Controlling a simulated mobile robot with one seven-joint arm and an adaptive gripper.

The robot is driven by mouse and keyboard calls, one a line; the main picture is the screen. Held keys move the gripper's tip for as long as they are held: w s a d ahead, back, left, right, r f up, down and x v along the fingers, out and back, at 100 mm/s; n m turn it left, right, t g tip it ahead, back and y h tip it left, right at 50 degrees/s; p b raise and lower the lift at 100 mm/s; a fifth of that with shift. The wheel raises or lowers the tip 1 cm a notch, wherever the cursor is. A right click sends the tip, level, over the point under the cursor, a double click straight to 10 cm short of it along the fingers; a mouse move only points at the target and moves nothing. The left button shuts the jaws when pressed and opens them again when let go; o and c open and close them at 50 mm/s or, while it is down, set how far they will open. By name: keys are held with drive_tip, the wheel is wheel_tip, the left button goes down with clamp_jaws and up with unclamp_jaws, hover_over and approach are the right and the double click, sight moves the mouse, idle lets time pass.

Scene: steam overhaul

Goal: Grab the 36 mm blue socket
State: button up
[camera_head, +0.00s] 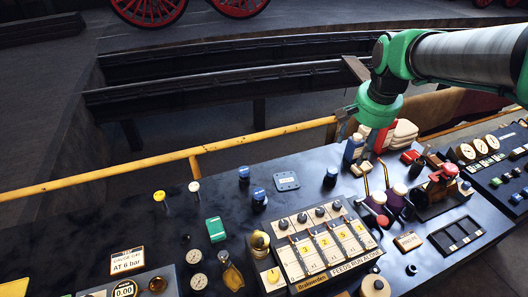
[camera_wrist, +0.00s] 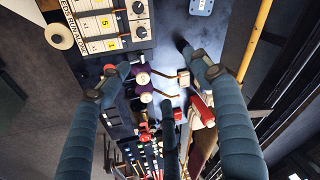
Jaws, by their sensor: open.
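Several short blue cylinders that look like sockets stand on the dark panel in the head view: one (camera_head: 244,174) left of the blue-grey plate, one (camera_head: 259,199) just below it, and one (camera_head: 331,177) to the plate's right. Size marks are too small to read, so I cannot tell which is 36 mm. My gripper (camera_head: 364,138) hangs above the panel's back edge, right of these cylinders and apart from them. In the wrist view my gripper (camera_wrist: 155,70) has its dark fingers spread wide, with nothing held. No blue socket shows clearly there.
Levers with purple bases (camera_head: 396,200), a red-topped device (camera_head: 440,178) and a numbered counter unit (camera_head: 325,245) crowd the panel. A yellow rail (camera_head: 130,177) runs behind. The panel's left part is sparser.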

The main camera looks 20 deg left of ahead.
drive_tip(key=w+a+f+p, duration=0.3)
drive_tip(key=w+a, duration=0.3)
drive_tip(key=a, duration=0.4)
drive_tip(key=m+g+h+p, duration=0.1)
drive_tip(key=g+p, duration=0.2)
drive_tip(key=p, duration=0.5)
approach(244, 170)
drive_tip(key=shift+s, duration=0.1)
wheel_tip(244, 170, down, 7)
drive_tip(key=shift+r+p, duration=0.1)
drive_tip(key=shift+p, duration=0.25)
drive_tip(key=shift+f, duration=0.85)
drive_tip(key=shift+f, duration=0.1)
